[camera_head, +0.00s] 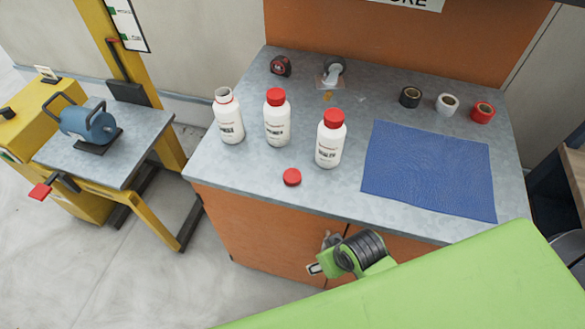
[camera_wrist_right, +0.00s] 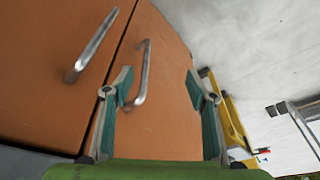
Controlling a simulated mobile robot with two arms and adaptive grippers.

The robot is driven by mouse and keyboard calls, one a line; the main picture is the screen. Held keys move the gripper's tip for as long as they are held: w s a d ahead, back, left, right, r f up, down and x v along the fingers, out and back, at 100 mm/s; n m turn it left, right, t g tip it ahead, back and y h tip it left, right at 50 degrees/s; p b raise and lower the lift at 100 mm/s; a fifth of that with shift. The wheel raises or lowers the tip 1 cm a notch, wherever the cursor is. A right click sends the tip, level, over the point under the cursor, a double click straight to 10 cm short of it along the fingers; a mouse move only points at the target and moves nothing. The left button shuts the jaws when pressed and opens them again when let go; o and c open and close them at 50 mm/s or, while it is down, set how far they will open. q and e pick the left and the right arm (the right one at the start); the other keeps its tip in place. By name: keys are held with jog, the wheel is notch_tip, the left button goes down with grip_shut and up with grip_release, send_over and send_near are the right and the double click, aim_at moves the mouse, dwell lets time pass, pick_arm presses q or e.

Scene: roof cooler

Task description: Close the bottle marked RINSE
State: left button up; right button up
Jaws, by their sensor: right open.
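Three white bottles stand upright on the grey worktop in the head view. The left bottle (camera_head: 230,120) has no cap and its neck is open. The middle bottle (camera_head: 277,127) and the right bottle (camera_head: 328,148) wear red caps. The labels are too small to read, so I cannot tell which says RINSE. A loose red cap (camera_head: 292,177) lies on the worktop in front of the bottles. My right gripper (camera_wrist_right: 158,85) is open and empty in front of the orange cabinet doors, below the worktop's front edge. My left gripper is not in view.
The worktop (camera_head: 240,172) also holds a blue mat (camera_head: 428,170), tape rolls (camera_head: 447,103), a tape measure (camera_head: 281,66) and a tape dispenser (camera_head: 332,72). Metal door handles (camera_wrist_right: 141,75) stick out near my right gripper. A yellow stand (camera_head: 140,185) is at the left.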

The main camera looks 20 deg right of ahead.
jog(key=w+a+r+n+y+p, duration=0.1)
jog(key=w+a+r, duration=0.25)
jog(key=r, duration=0.35)
jog(key=w+a+r+n+y+p, duration=0.1)
jog(key=w+a+r, duration=0.1)
jog(key=a+r, duration=0.35)
notch_tip(320, 180, up, 16)
jog(key=n+g+h, duration=0.2)
jog(key=g+h, duration=0.1)
send_over(291, 176)
notch_tip(291, 176, down, 9)
jog(key=shift+r+p, duration=0.15)
jog(key=shift+p, duration=0.45)
